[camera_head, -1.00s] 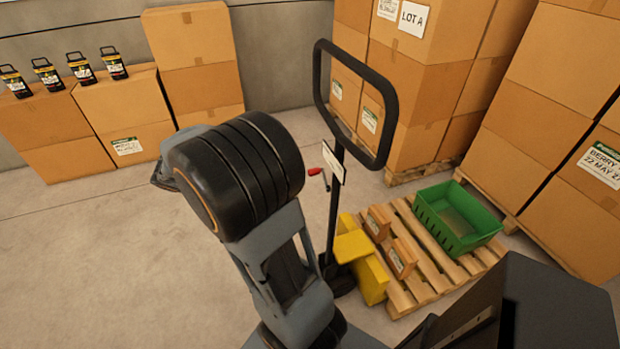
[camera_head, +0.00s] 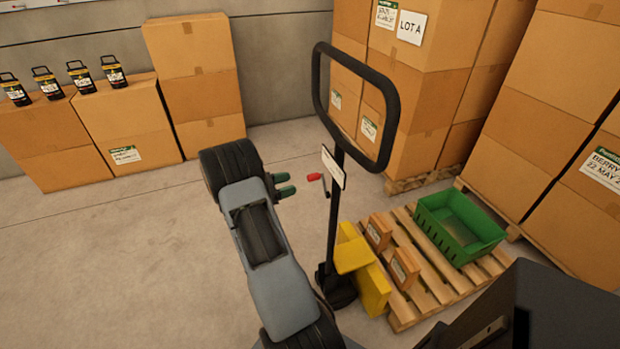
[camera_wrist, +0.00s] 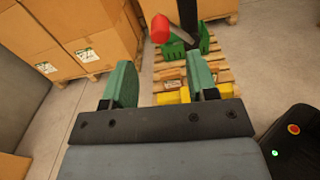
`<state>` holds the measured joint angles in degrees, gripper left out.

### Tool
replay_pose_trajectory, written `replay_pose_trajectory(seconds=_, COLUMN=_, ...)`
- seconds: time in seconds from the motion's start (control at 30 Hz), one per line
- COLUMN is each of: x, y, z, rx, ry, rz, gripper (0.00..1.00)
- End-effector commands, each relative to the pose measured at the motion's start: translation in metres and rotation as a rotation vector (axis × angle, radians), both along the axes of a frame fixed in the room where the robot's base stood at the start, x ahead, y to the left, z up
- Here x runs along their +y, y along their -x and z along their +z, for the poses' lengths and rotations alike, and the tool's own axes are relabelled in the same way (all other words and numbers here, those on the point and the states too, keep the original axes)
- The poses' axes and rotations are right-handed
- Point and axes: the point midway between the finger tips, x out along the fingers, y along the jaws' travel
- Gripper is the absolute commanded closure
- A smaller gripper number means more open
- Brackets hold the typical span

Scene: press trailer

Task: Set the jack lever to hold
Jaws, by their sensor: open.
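The jack lever (camera_head: 315,177) is a short lever with a red knob on the post of the pallet jack (camera_head: 334,215). A white label plate sits on the post beside it. In the wrist view the red knob (camera_wrist: 160,28) shows at the upper middle, beyond the fingertips, with its metal rod slanting down to the right. My gripper (camera_head: 285,184) has green fingers, is open and empty, and lies just left of the red knob in the head view. In the wrist view the open fingers (camera_wrist: 160,82) frame empty space below the knob. The label's text is unreadable.
The jack's black loop handle (camera_head: 390,125) rises above the lever. A wooden pallet (camera_head: 430,285) with small boxes and a green crate (camera_head: 460,243) stands right of the jack. Stacked cartons (camera_head: 430,90) stand behind. The floor on the left is clear.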

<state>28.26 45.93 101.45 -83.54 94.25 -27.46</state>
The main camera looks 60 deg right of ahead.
Motion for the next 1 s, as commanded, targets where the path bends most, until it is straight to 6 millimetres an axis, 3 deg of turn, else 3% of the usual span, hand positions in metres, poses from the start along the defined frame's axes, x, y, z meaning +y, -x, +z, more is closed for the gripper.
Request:
replay_pose_trajectory(seconds=0.2, x=-0.033, y=0.025, z=0.000, rx=-0.002, ry=0.000, rz=-0.004, gripper=0.47)
replay_pose_trajectory(seconds=0.4, x=-0.054, y=0.040, z=0.000, rx=-0.002, ry=-0.001, rz=-0.002, gripper=0.47)
replay_pose_trajectory(seconds=0.93, x=-0.066, y=0.048, z=0.000, rx=-0.002, ry=-0.001, rz=0.000, gripper=0.47)
replay_pose_trajectory(seconds=1.0, x=-0.066, y=0.048, z=0.000, rx=-0.002, ry=-0.001, rz=0.000, gripper=0.52)
